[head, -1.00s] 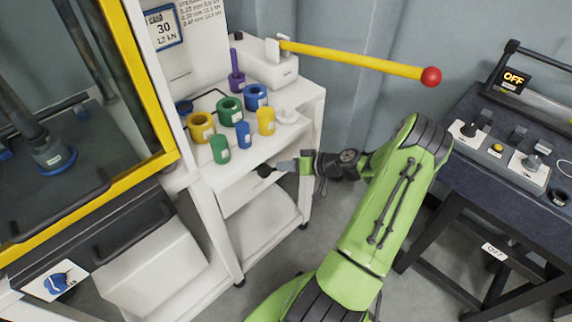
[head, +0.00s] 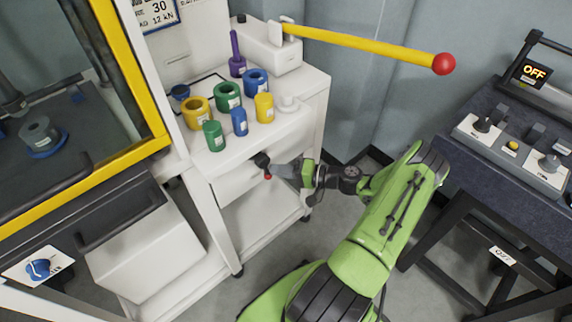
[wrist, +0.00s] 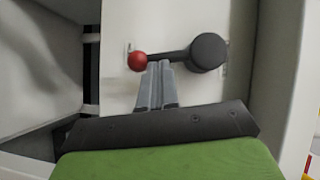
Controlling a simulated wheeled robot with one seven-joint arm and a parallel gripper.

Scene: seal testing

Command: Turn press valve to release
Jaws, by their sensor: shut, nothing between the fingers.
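A black valve hub (head: 262,160) with a short arm and a red ball (head: 268,177) on its end is on the front panel of the white cart, below the top. In the wrist view the round black hub (wrist: 208,52) is at right and the red ball (wrist: 137,61) at left, joined by a dark arm. My gripper (head: 277,169) is shut and empty. In the wrist view its fingertips (wrist: 158,64) are at the arm, close beside the red ball; whether they touch it I cannot tell.
Several coloured rings and cylinders (head: 228,97) stand on the cart top (head: 285,130). A yellow pump handle (head: 360,42) with a red ball end reaches right above my arm. A yellow-framed press (head: 140,75) is at left. A dark bench (head: 480,165) with a control panel is at right.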

